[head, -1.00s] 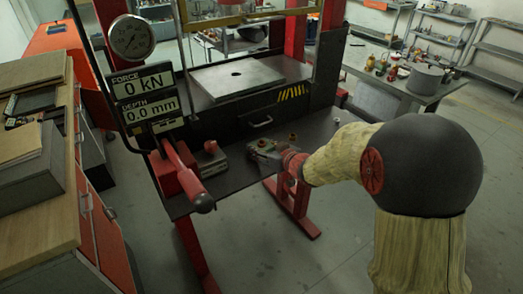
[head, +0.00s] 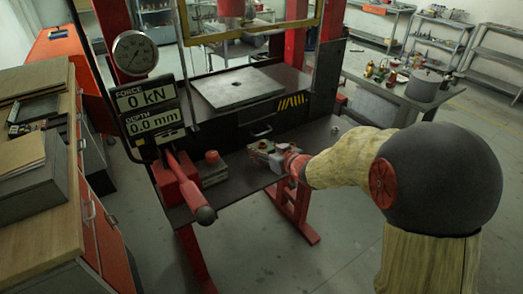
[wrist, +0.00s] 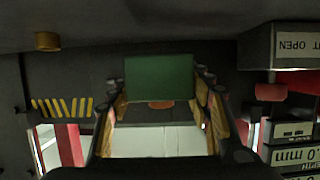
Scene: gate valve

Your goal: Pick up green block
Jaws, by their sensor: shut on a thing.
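The green block (wrist: 160,78) sits between the two fingers of my gripper (wrist: 160,86) in the wrist view, its flat green face towards the camera. The fingers are shut on it from both sides. In the head view my gripper (head: 270,152) is low over the dark shelf at the front of the press. The block is too small and shaded there to make out clearly. I cannot tell whether it touches the shelf.
The press has a grey plate with a hole (head: 238,88), a yellow guard frame (head: 250,32) and a red-handled lever (head: 190,185). A grey box with a red knob (head: 211,160) stands left of my gripper. A wooden-topped cabinet (head: 50,225) is at the left.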

